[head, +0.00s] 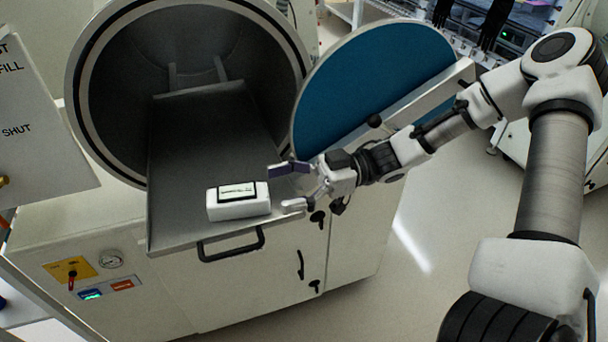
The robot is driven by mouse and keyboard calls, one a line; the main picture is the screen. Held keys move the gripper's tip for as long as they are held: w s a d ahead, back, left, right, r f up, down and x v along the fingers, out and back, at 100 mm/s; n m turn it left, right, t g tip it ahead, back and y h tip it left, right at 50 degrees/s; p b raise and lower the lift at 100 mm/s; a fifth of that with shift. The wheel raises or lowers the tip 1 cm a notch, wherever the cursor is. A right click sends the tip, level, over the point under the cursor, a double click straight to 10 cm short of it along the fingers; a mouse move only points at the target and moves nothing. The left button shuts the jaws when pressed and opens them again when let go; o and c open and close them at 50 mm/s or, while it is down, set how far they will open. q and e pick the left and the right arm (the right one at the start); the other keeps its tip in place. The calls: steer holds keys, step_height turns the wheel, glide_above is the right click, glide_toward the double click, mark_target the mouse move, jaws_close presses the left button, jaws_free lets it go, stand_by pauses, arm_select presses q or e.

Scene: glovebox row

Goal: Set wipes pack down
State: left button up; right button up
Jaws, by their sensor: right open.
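The wipes pack (239,206) is a small white block with a dark-framed label on top. It lies flat on the grey metal sliding tray (190,150), near the tray's front edge. My right gripper (287,187) is just to the right of the pack, at the tray's right edge. Its fingers are open and spread, pointing left towards the pack, with a visible gap between them and the pack. My left gripper is not in view.
The tray extends out of a round chamber (130,60) and has a black front handle (231,246). The open round blue-faced door (365,80) stands behind my right arm. A gauge (110,259) and switches are on the cabinet front. Floor at the right is clear.

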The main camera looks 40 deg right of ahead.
steer(key=p+v, duration=0.2)
steer(key=v, duration=0.2)
steer(key=shift+d, duration=0.1)
stand_by(1.2)
